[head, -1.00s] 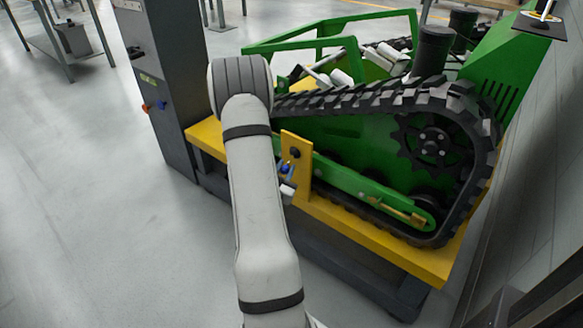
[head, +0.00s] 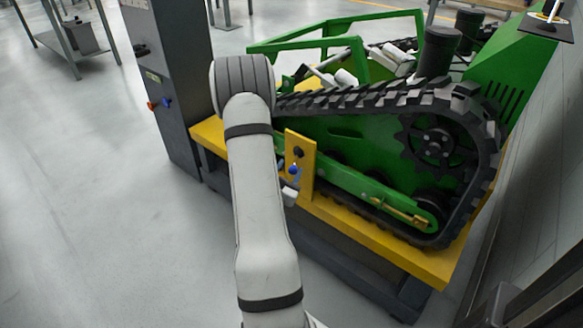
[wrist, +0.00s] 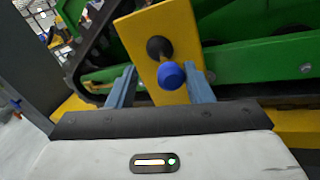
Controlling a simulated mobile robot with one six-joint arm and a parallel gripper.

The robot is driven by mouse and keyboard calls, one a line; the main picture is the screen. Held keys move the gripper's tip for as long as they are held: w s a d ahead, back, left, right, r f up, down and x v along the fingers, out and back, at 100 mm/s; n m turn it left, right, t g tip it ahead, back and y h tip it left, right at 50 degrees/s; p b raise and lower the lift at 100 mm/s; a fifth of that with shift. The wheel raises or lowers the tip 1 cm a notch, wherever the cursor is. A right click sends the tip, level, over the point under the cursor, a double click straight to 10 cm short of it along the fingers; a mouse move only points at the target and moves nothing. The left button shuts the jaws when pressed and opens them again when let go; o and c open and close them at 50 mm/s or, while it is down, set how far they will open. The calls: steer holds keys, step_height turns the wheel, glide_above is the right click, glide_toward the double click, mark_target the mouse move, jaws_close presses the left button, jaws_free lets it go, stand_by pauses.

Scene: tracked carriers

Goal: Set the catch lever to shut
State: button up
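The catch lever is a round blue knob (wrist: 171,75) below a black pivot (wrist: 160,47) on an upright yellow plate (wrist: 147,22). In the head view the blue knob (head: 294,170) shows on the yellow plate (head: 306,160) beside the track. My gripper (wrist: 162,74) is open, with one blue-grey finger on each side of the knob. Gaps show on both sides, wider on the left. How deep the knob sits between the fingers is unclear. In the head view my arm hides most of the gripper.
A green tracked carrier (head: 370,150) with a black rubber track stands on a yellow-topped bench (head: 425,262), right behind the plate. A dark grey cabinet (head: 172,90) stands to the left.

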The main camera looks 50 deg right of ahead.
steer(key=p+v, duration=0.2)
steer(key=v, duration=0.5)
steer(key=shift+p, duration=0.35)
steer(key=shift+d, duration=0.1)
